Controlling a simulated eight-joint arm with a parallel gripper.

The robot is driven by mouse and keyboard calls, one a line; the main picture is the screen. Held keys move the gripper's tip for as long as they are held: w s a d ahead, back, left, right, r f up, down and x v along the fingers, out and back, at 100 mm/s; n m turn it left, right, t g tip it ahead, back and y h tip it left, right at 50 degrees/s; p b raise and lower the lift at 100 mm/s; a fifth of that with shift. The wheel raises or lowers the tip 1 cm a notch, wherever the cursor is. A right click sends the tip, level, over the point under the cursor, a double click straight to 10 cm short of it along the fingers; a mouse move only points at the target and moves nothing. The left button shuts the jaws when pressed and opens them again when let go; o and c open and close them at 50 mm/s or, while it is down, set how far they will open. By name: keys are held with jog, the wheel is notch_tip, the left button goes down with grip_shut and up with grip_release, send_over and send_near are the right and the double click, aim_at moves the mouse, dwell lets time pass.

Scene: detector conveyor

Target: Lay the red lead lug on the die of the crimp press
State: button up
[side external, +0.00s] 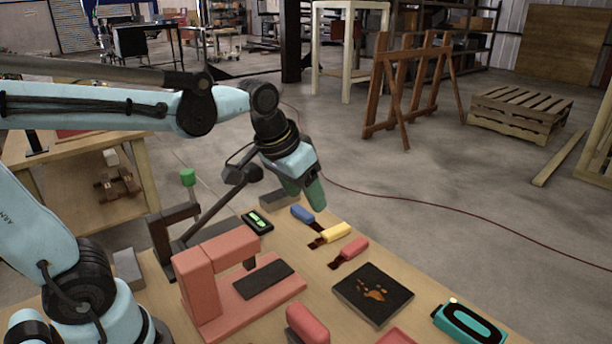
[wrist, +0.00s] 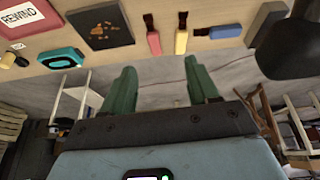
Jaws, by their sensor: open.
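The red lead lug (side external: 354,247) lies on the bench with its dark terminal end toward the lower left. It also lies near the top centre of the wrist view (wrist: 154,43). The salmon-red press (side external: 208,290) stands at the left front of the bench, with a dark flat plate, seemingly the die (side external: 263,280), bare on its base. My gripper (side external: 306,200) has green fingers spread apart with nothing between them. It is raised near the bench's back edge, apart from the red lug; its fingers also show in the wrist view (wrist: 160,66).
A yellow lug (side external: 336,232) and a blue lug (side external: 302,213) lie beside the red one. A black tile (side external: 347,289) with copper-coloured marks, a teal device (side external: 468,323) and a small meter (side external: 257,222) surround them. A green-knobbed lever (side external: 188,178) rises behind the press.

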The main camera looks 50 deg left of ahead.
jog(key=w+g, duration=0.2)
jog(key=w, duration=0.6)
jog(key=g, duration=0.3)
send_over(355, 245)
notch_tip(355, 245, down, 6)
jog(key=f, duration=0.4)
jog(key=shift+w+a+f, duration=0.15)
jog(key=shift+a+f, duration=0.1)
jog(key=shift+f, duration=0.1)
jog(key=shift+s+d+f, duration=0.1)
jog(key=shift+d+f, duration=0.05)
jog(key=shift+f, duration=1.45)
jog(key=shift+s+d+f, duration=0.1)
jog(key=shift+f, duration=1.5)
jog(key=shift+c, duration=0.4)
grip_shut()
jog(key=shift+r, duration=0.15)
